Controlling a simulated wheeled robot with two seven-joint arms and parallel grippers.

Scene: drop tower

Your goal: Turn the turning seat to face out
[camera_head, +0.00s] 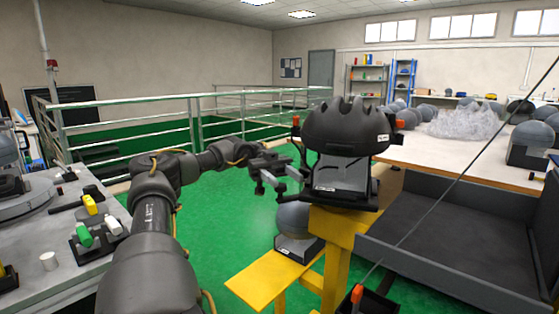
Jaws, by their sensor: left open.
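What looks like the turning seat (343,177) is a grey and black holder on top of a yellow stand (337,230), right of centre. A black domed shell with a jagged top (345,126) sits on it, with orange parts at both sides. I cannot tell for sure which way the seat faces. My left gripper (277,181) is open, just left of the seat. Its fingers point toward the seat's left side; I cannot tell whether they touch it. My right gripper is not in view.
A grey ball in a dark holder (293,222) sits on a lower yellow step. A dark open tray (450,235) lies to the right, with a thin cable crossing in front. A bench with tools (60,235) stands left. The green floor (228,215) between is clear.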

